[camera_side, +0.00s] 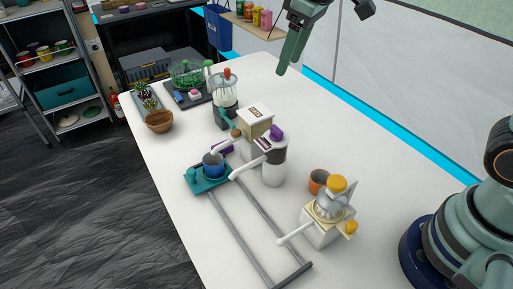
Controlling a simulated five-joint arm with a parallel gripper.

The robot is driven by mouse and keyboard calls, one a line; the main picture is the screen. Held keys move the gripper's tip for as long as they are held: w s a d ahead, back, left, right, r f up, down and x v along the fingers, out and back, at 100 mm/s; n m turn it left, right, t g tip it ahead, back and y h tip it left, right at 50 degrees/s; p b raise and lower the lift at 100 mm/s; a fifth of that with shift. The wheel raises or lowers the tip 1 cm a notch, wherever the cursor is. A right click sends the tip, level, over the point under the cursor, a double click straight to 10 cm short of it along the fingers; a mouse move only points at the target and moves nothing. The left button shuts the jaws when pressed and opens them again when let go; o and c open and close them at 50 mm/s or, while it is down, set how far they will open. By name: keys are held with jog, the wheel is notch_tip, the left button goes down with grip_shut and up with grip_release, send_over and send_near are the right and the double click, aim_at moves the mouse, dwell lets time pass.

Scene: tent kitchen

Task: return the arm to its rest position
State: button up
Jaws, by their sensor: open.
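My gripper (292,48) hangs at the top edge of the side view, above the far part of the white table (370,150). Its green finger points down and to the left. The top of the gripper is cut off by the picture edge. It appears open, with nothing seen in it. It is up and away from the objects on the table. My arm base stands at the right edge, and most of the arm between base and gripper is out of view.
A blue mug (213,168) sits on a teal carriage with grey rails (240,238). Near it stand a white device with a purple knob (274,172), an orange cup (318,181), a yellow-topped machine (329,207), a box (255,120) and a blender (225,92). The table's right side is clear.

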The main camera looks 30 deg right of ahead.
jog(key=s+d+f+m+t, duration=0.1)
jog(key=s+d+m, duration=0.4)
jog(key=s+d, duration=0.5)
jog(key=shift+s+d+f+t+h, duration=0.3)
jog(key=shift+s+t+h, duration=0.1)
jog(key=shift+s+t, duration=0.4)
jog(key=shift+c, duration=0.3)
